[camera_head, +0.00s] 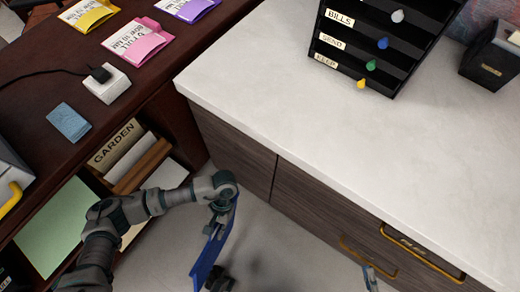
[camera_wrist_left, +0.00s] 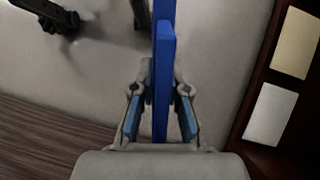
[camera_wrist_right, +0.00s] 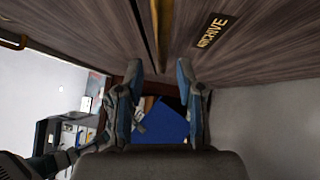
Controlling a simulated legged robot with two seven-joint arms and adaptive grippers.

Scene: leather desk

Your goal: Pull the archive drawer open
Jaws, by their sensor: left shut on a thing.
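The archive drawer shows in the right wrist view as a dark wood-grain front (camera_wrist_right: 265,45) with a black ARCHIVE label (camera_wrist_right: 210,32) and a yellow bar handle (camera_wrist_right: 155,30). My right gripper (camera_wrist_right: 157,75) is open, its fingers apart on either side of the handle's line; contact cannot be told. In the head view only a bit of it (camera_head: 370,278) shows at the bottom edge, near a lower yellow handle (camera_head: 368,260). My left gripper (camera_wrist_left: 160,110) is shut on a blue flat folder (camera_wrist_left: 163,60), held over the floor, also seen in the head view (camera_head: 213,245).
A white countertop (camera_head: 330,130) overhangs the wood cabinet (camera_head: 320,210), with another yellow handle (camera_head: 425,258) higher up. A dark red shelf desk (camera_head: 40,100) stands left, with a GARDEN file box (camera_head: 120,150). Grey floor lies between. A black labelled rack (camera_head: 385,40) stands on the counter.

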